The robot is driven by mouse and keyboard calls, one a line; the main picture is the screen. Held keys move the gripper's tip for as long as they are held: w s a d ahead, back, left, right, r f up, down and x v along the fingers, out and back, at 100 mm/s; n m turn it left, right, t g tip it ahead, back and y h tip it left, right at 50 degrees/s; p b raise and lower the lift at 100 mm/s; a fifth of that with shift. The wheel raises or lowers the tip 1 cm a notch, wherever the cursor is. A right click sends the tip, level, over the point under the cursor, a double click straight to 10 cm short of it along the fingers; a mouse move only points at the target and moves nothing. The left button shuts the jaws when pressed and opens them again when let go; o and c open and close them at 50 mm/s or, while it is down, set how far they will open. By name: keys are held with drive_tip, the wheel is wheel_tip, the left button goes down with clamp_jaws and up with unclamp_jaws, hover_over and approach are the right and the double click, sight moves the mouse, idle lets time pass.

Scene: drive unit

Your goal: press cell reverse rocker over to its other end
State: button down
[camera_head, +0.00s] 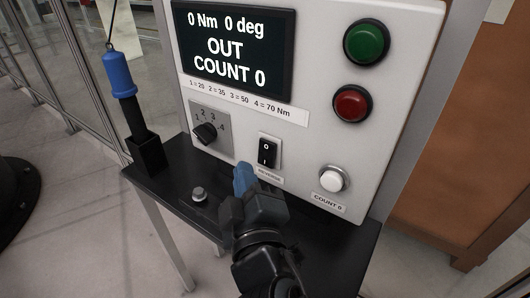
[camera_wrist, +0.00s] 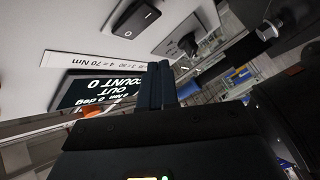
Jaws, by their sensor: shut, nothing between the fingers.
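The reverse rocker (camera_head: 266,152) is a black switch marked O at its top and I at its bottom, set in the light grey panel face (camera_head: 310,135) above a REVERSE label. In the wrist view the rocker (camera_wrist: 136,16) shows upside down near the top. My gripper (camera_head: 244,178) is shut and empty, with its blue fingertips just below and left of the rocker in the head view. In the wrist view the dark fingers (camera_wrist: 161,84) point up, with a visible gap in the picture between them and the rocker. I cannot tell which end of the rocker is pressed in.
A rotary selector (camera_head: 205,132) sits left of the rocker, a white COUNT 0 button (camera_head: 333,180) to its right. Green (camera_head: 366,42) and red (camera_head: 352,103) buttons are at upper right. A blue-topped tool (camera_head: 121,76) stands in a holder at the left. A small knob (camera_head: 199,194) is on the black table.

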drive_tip(key=shift+s+a+f+b, duration=0.15)
drive_tip(key=shift+s+a+b, duration=0.25)
drive_tip(key=shift+s+a, duration=0.3)
drive_tip(key=c, duration=1.8)
unclamp_jaws()
drive_tip(key=shift+d, duration=0.1)
